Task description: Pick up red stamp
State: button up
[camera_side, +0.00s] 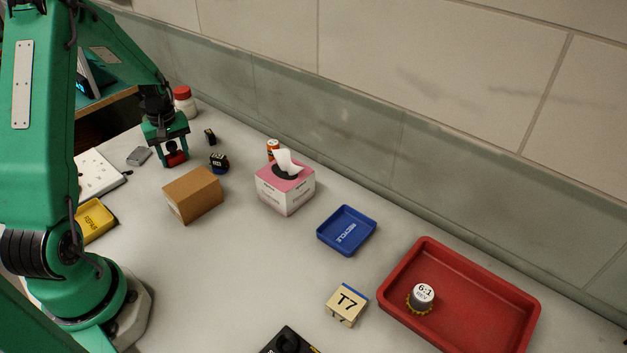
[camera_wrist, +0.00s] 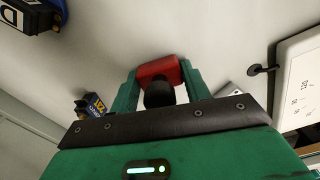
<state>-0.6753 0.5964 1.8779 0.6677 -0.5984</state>
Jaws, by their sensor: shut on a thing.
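The red stamp (camera_side: 176,158) is between the two fingers of my gripper (camera_side: 174,156), at the far left of the bench in the side view. In the wrist view the red stamp (camera_wrist: 160,70) has a red block and a dark rounded handle. My gripper (camera_wrist: 161,82) has a green finger on each side of it and is shut on it. I cannot tell whether the stamp touches the bench or hangs just above it.
A dark blue servo (camera_side: 219,162) and a small black part (camera_side: 210,136) lie just right of my gripper. A cardboard box (camera_side: 193,194), a tissue box (camera_side: 286,188), a blue tray (camera_side: 347,230) and a red tray (camera_side: 460,290) stand further right. A white board (camera_side: 97,174) lies left.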

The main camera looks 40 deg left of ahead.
aim_at(171, 142)
jog(key=shift+r, duration=0.8)
notch_tip(171, 142, up, 2)
jog(key=shift+r, duration=0.1)
jog(key=w+d+r, duration=0.1)
jog(key=d+r, duration=0.6)
jog(key=d, duration=0.4)
jog(key=shift+w+d, duration=0.25)
jog(key=shift+w, duration=0.05)
jog(key=shift+d+r, duration=0.1)
jog(key=shift+r, duration=0.05)
